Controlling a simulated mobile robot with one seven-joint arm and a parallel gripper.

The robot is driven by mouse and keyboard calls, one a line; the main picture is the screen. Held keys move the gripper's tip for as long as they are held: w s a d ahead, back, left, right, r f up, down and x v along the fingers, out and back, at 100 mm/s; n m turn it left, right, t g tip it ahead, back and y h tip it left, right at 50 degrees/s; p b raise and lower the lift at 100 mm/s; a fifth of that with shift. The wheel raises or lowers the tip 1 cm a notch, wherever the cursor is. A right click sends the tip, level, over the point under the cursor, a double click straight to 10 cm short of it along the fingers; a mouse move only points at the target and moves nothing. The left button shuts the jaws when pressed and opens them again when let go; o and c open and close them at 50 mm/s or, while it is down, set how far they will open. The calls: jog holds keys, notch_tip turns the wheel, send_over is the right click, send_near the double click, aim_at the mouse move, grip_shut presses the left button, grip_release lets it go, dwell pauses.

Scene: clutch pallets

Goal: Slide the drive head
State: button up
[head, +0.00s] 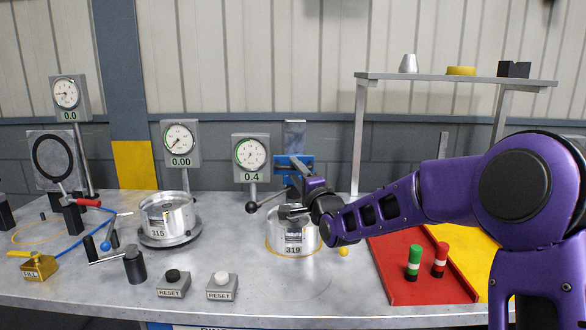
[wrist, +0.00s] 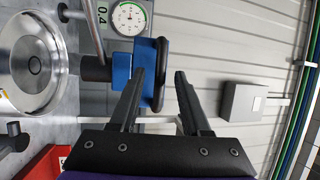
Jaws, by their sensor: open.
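I take the drive head to be the blue block (head: 293,166) on the upright post behind the canister marked 319. In the wrist view the blue block (wrist: 121,72) has a blue bracket with a black bar handle (wrist: 163,62). My gripper (head: 288,211) is in front of the block, partly overlapping the canister (head: 292,239) in the head view. In the wrist view my gripper (wrist: 160,75) is open, and the black bar appears between its fingertips. I cannot tell whether the fingers touch it or stop short.
A gauge reading 0.4 (head: 251,153) stands left of the block, with a black-knobbed lever (head: 252,207) below. A second canister (head: 167,212) stands further left. A red tray (head: 402,281) with two cylinders lies right, below a shelf (head: 455,79). The front bench middle is clear.

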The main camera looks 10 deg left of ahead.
jog(key=shift+x, duration=1.2)
grip_shut()
dwell(0.6)
